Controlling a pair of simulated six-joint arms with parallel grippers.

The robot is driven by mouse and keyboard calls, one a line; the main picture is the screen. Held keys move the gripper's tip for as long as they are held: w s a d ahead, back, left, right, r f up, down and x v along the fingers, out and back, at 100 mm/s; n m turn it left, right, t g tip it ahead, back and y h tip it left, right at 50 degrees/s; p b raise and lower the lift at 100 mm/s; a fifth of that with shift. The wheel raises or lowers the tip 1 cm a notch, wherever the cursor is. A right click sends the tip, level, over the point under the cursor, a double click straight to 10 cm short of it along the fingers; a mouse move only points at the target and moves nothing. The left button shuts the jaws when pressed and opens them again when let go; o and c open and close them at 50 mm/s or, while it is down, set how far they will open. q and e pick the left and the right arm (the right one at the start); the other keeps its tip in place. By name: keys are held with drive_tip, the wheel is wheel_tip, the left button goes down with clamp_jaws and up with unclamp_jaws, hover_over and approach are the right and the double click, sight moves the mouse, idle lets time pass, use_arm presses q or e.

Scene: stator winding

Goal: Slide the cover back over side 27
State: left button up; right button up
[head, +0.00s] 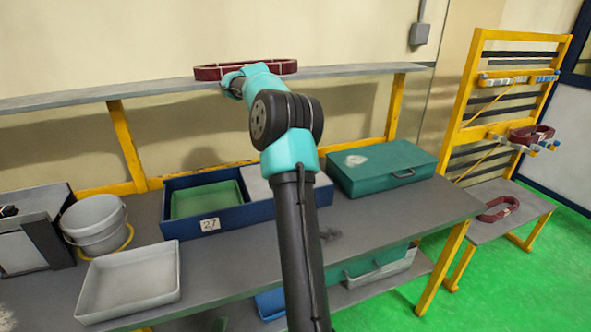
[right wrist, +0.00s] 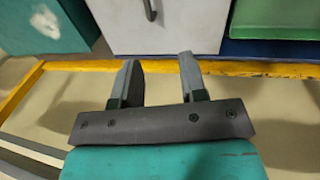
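The blue box (head: 240,216) on the bench bears a label reading 27 (head: 210,225) on its left front. Its left side is uncovered and shows a green tray (head: 205,199) inside. The light grey cover (head: 255,187) lies over the right side, partly hidden by my arm. In the right wrist view the cover (right wrist: 180,30) has a dark handle (right wrist: 150,9) at the top edge, and the green tray (right wrist: 275,20) is to its right. My right gripper (right wrist: 158,75) is open and empty, its fingers pointing toward the cover; contact cannot be told. My left gripper is out of view.
A teal case (head: 382,166) stands right of the box. A grey bucket (head: 95,222) and a white tray (head: 130,280) are at the left. A shelf (head: 150,90) holding a dark red ring (head: 283,67) runs above, behind the arm.

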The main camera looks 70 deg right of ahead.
drive_tip(key=shift+s+d+r, duration=0.25)
drive_tip(key=shift+s, duration=0.25)
drive_tip(key=shift+s+d+r, duration=0.2)
drive_tip(key=shift+s, duration=0.3)
drive_tip(key=shift+f, duration=0.15)
drive_tip(key=f, duration=0.5)
drive_tip(key=s+d+f, duration=0.1)
drive_tip(key=f, duration=0.5)
drive_tip(key=s+d+f, duration=0.1)
drive_tip(key=f, duration=0.5)
drive_tip(key=shift+s+d, duration=0.1)
drive_tip(key=shift+s, duration=0.15)
drive_tip(key=shift+r, duration=0.1)
drive_tip(key=shift+c, duration=0.3)
clamp_jaws()
